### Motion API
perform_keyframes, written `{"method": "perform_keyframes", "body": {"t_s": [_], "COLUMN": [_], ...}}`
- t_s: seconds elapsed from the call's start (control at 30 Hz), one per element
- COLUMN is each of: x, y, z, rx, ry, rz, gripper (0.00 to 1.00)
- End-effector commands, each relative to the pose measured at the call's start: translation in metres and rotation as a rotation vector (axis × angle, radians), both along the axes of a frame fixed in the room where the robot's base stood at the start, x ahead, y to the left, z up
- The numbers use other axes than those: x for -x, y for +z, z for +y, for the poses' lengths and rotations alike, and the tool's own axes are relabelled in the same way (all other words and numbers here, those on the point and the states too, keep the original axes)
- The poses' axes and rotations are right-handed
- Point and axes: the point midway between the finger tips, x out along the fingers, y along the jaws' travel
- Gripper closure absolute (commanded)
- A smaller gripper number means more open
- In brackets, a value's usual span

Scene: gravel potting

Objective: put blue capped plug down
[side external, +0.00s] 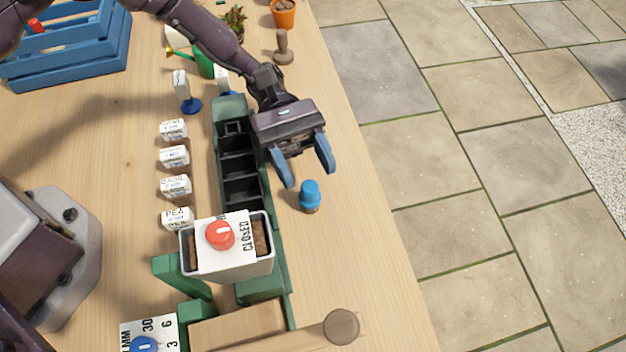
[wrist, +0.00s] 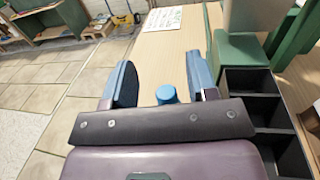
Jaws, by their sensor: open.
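The blue capped plug (side external: 311,195) stands upright on the wooden table, to the right of the green rack in the side external view. Its blue cap (wrist: 166,94) also shows in the wrist view, between the two fingers and beyond the gripper body, which hides its lower part. My gripper (side external: 308,172) is open, with its blue fingers apart and nothing between them. In the side external view the fingertips are just behind and above the plug, and I see no contact.
A green rack (side external: 222,108) with black compartments (side external: 240,167) runs beside the plug. A grey bin (side external: 262,268) with a "CLOSED" card and red knob stands at its near end. Small white labelled packets (side external: 174,157) line its left. The table's right edge is close to the plug.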

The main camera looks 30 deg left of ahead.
Motion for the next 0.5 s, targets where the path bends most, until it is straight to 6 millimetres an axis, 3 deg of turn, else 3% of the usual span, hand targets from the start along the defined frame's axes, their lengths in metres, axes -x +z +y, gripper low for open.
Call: {"method": "perform_keyframes", "body": {"t_s": [0.03, 0.2, 0.5], "x": [0.0, 0.0, 0.001], "y": [0.014, 0.042, 0.057], "z": [-0.001, -0.001, -0.002], "rx": [0.004, 0.002, 0.001], "ry": [-0.002, -0.001, -0.003], "rz": [-0.006, -0.004, -0.001], "gripper": [0.47, 0.47, 0.47]}}
